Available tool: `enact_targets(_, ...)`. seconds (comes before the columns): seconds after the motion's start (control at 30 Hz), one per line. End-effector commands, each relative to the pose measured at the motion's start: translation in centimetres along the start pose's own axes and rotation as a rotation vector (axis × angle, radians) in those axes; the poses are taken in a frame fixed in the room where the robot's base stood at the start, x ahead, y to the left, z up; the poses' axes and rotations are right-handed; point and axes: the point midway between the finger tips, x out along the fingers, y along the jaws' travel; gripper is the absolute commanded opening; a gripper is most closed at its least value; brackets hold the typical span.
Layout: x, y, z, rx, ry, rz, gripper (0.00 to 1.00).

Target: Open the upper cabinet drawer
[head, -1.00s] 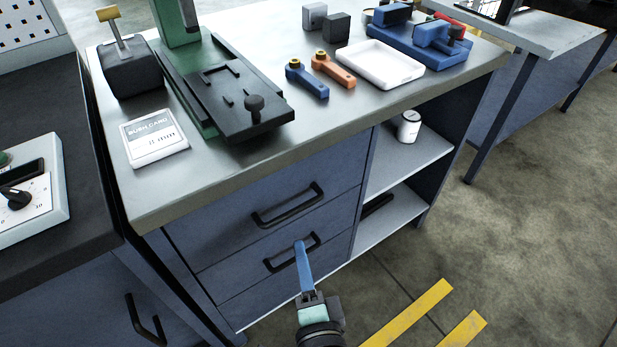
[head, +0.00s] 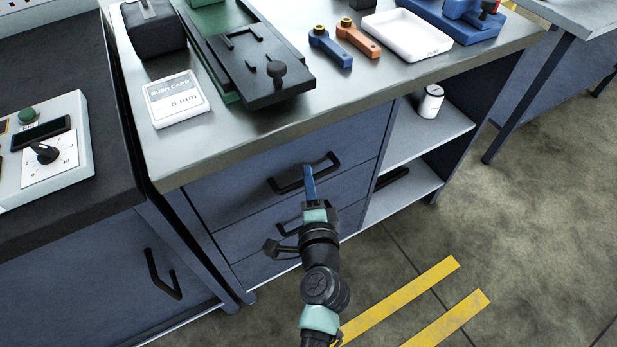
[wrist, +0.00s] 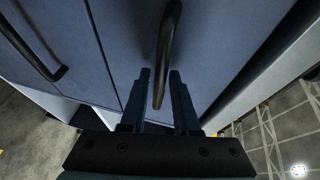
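The upper drawer (head: 235,198) of the blue cabinet is closed, its front flush below the grey worktop. Its black bar handle (head: 327,167) is partly hidden behind my gripper (head: 309,172) in the head view. In the wrist view my gripper (wrist: 161,75) has its two dark fingers apart. The lower end of the handle (wrist: 166,45) shows in the gap between the fingertips. I cannot tell whether either finger touches it.
The lower drawer (head: 232,238) is closed below, its handle (wrist: 32,42) at left in the wrist view. Open shelves with a white can (head: 431,101) are to the right. A white tray (head: 407,38) and blue and orange tools lie on the worktop. Floor at right is clear.

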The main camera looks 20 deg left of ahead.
Motion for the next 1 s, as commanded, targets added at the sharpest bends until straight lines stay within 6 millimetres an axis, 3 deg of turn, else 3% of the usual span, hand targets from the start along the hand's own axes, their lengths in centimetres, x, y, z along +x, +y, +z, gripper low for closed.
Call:
enact_targets(0.43,1.05,-0.01,0.0,-0.001,0.0,0.0,0.3)
enact_targets(0.6,1.03,-0.02,-0.01,-0.001,0.001,0.0,0.01)
enact_targets(1.0,1.01,-0.01,-0.02,-0.001,0.001,0.0,0.0)
